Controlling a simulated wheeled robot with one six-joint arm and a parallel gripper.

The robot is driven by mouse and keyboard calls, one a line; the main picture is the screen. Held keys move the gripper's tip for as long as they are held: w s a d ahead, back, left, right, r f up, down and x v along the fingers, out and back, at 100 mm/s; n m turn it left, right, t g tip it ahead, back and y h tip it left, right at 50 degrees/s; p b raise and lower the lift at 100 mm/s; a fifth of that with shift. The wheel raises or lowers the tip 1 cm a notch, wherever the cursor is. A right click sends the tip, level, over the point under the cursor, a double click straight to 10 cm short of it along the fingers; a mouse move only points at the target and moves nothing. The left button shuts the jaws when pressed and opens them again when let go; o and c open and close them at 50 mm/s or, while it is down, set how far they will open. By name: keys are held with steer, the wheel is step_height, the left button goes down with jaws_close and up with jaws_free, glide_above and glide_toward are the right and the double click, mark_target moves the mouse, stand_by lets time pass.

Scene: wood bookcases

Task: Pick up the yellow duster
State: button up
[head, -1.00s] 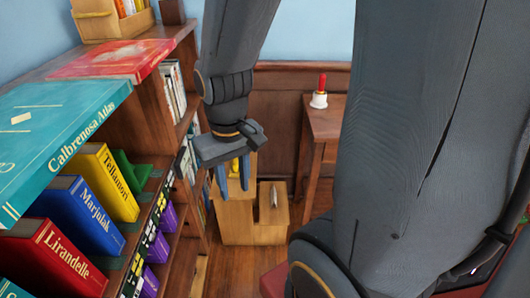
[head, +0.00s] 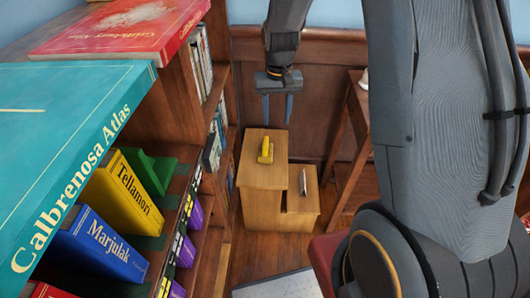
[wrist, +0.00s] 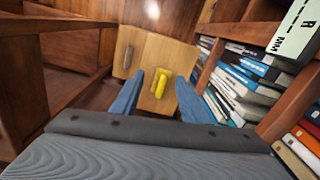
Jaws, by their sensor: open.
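The yellow duster (head: 265,151) lies on the upper top of a small wooden step stool (head: 262,174) in the head view. In the wrist view the yellow duster (wrist: 158,88) shows between and beyond my two blue fingertips. My gripper (head: 277,110) is open and empty, held in the air above and behind the stool in the head view. It also shows in the wrist view (wrist: 151,88). The fingers appear apart from the duster.
A grey object (head: 304,182) lies on the stool's lower step. A bookcase (head: 178,115) with several books stands left, with a teal atlas (head: 60,135) on top. A wooden table (head: 357,130) stands right of the stool. A pale mat (head: 275,286) lies on the floor.

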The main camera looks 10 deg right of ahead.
steer(key=m+b, duration=0.2)
glide_above(265, 142)
steer(key=f, duration=1.8)
steer(key=shift+s+d, duration=0.2)
steer(key=shift+d, duration=0.15)
steer(key=shift+w+a+f+p, duration=0.15)
steer(key=shift+f+p, duration=0.15)
steer(key=shift+f, duration=1.75)
steer(key=shift+w+a+f+p, duration=0.15)
steer(key=shift+f+p, duration=0.1)
steer(key=shift+f, duration=1.75)
steer(key=shift+s, duration=0.1)
steer(key=shift+c, duration=0.5)
jaws_close()
